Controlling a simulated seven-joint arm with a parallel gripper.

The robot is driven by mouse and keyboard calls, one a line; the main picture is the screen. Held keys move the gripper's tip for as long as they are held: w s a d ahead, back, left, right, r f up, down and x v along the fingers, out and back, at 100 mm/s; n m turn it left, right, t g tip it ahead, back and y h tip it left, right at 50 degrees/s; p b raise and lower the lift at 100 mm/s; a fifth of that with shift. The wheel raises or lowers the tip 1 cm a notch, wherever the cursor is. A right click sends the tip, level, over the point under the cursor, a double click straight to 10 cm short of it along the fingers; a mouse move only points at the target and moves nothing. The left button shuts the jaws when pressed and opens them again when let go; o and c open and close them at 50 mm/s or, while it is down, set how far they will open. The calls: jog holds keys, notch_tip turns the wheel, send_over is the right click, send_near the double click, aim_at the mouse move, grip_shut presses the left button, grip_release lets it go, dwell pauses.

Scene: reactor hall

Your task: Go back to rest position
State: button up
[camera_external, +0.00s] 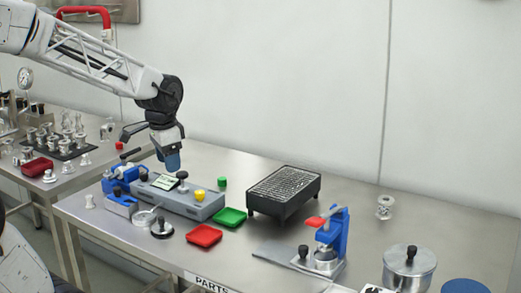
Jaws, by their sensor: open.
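My gripper (170,162) hangs above the left part of the metal table, pointing down.
A black grill (284,191) stands mid-table, a blue press (328,240) and a lidded pot (409,268) to the right.

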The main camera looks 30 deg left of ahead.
jog(key=s+d+r+n+t, duration=0.1)
jog(key=s+n, duration=0.4)
jog(key=s, duration=0.9)
jog(key=shift+s+r, duration=0.15)
jog(key=shift+s, duration=0.05)
jog(key=shift+w, duration=0.1)
dwell(2.5)
